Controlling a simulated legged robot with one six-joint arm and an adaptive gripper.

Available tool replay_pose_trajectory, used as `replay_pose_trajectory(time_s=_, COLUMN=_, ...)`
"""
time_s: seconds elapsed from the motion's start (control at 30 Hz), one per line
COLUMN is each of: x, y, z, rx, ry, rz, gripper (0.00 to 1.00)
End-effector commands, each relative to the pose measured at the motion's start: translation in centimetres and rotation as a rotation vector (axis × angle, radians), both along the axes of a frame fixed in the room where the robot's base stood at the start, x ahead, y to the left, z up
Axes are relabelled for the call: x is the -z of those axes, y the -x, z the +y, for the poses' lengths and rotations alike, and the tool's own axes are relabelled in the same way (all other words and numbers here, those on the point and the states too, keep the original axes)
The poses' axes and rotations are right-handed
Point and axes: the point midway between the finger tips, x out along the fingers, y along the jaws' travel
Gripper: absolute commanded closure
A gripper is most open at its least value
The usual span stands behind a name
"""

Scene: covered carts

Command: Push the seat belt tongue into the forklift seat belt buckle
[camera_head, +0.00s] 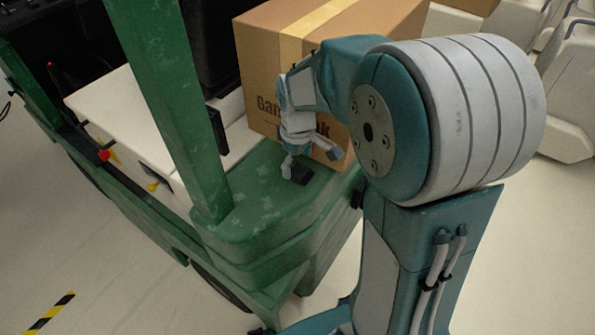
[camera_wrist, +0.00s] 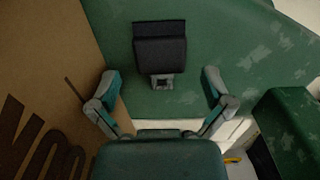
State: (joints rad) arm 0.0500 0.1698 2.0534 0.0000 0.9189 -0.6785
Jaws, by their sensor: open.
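A black block with a grey metal piece at its near end lies on the green forklift body; I take these as the seat belt buckle (camera_wrist: 160,52) and tongue (camera_wrist: 162,81). The metal meets the block's edge, but I cannot tell how deep it sits. In the head view the dark block (camera_head: 300,174) is small, under my gripper (camera_head: 311,160). In the wrist view my gripper (camera_wrist: 161,82) is open, its fingers spread left and right of the metal piece, touching nothing that I can see.
A large cardboard box (camera_head: 345,45) stands right behind the block; its side (camera_wrist: 45,75) fills the left of the wrist view. A green post (camera_head: 175,110) rises left of my gripper. White covered carts (camera_head: 568,95) stand at the right. Open floor (camera_head: 90,260) lies front left.

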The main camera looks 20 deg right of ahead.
Motion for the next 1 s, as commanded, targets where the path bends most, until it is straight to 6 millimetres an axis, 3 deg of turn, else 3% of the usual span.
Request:
replay_pose_trajectory(time_s=0.13, x=1.6, y=0.1, z=0.0, rx=0.000, ry=0.000, rz=0.001, gripper=0.00)
replay_pose_trajectory(time_s=0.37, x=1.8, y=0.1, z=0.0, rx=0.000, ry=0.000, rz=-0.001, gripper=0.00)
replay_pose_trajectory(time_s=0.43, x=1.8, y=0.1, z=0.0, rx=0.000, ry=0.000, rz=-0.001, gripper=0.22)
replay_pose_trajectory(time_s=0.57, x=1.8, y=0.1, z=0.0, rx=0.000, ry=0.000, rz=-0.001, gripper=0.80)
replay_pose_trajectory(time_s=0.67, x=1.8, y=0.1, z=0.0, rx=0.000, ry=0.000, rz=0.000, gripper=0.82)
replay_pose_trajectory(time_s=0.7, x=1.8, y=0.1, z=0.0, rx=0.000, ry=0.000, rz=0.000, gripper=0.90)
replay_pose_trajectory(time_s=1.0, x=1.5, y=0.1, z=0.0, rx=0.000, ry=0.000, rz=0.000, gripper=0.90)
